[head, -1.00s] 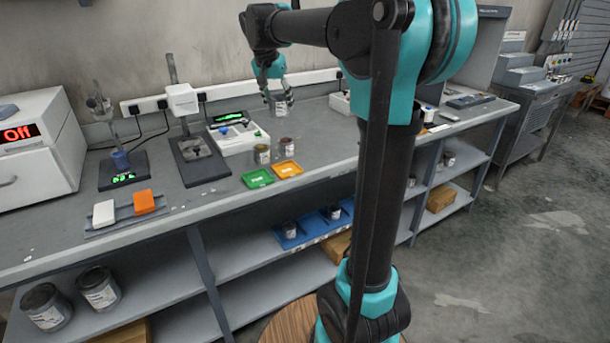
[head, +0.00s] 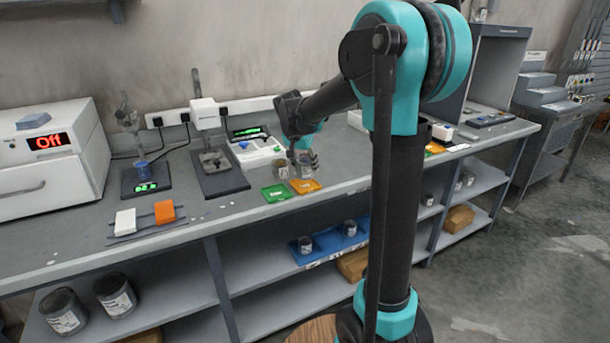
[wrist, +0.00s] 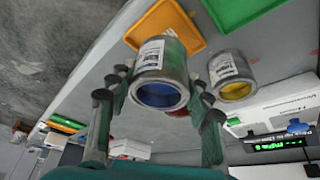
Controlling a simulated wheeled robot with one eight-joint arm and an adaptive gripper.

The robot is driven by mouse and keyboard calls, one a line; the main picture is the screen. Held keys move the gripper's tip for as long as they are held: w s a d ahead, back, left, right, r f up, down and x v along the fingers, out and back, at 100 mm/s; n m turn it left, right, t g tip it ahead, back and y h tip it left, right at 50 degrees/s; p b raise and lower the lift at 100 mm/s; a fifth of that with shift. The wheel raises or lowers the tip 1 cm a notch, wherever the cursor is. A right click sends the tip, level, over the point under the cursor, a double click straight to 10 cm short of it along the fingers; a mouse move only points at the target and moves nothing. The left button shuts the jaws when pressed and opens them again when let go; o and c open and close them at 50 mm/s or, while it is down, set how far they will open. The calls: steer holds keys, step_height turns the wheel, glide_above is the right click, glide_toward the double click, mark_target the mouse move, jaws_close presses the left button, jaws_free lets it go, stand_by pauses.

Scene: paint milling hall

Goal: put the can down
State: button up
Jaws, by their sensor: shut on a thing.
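My gripper (head: 303,168) is low over the worktop, its fingers shut around a metal can (wrist: 160,72) with a white label and blue paint inside. In the wrist view the can's open top faces the camera. The orange tray (wrist: 165,22) shows just beyond the can's base; I cannot tell whether they touch. A second labelled can (wrist: 231,74) with yellow paint stands beside it, apart from the fingers. The green tray (head: 276,194) lies left of the orange tray in the head view.
A white device (head: 258,152) and a balance with a green display (wrist: 270,144) are close behind. A stand on a dark base (head: 218,175) is to the left. Bare worktop (head: 235,212) lies front-left.

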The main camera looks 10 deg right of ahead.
mark_target(305, 174)
steer(key=shift+f, duration=1.85)
steer(key=shift+f, duration=0.1)
steer(key=o, duration=1.3)
steer(key=shift+c, duration=0.2)
steer(key=v, duration=1.2)
steer(key=s+d+f+n+y, duration=0.1)
steer(key=s+d+f+n, duration=0.2)
steer(key=s+f, duration=0.7)
steer(key=s+d+f+n+y, duration=0.1)
steer(key=s+d+f+n, duration=0.3)
steer(key=s+f, duration=0.7)
steer(key=s, duration=0.5)
steer(key=shift+s+y, duration=0.25)
steer(key=shift+y, duration=0.15)
steer(key=shift+f, duration=0.1)
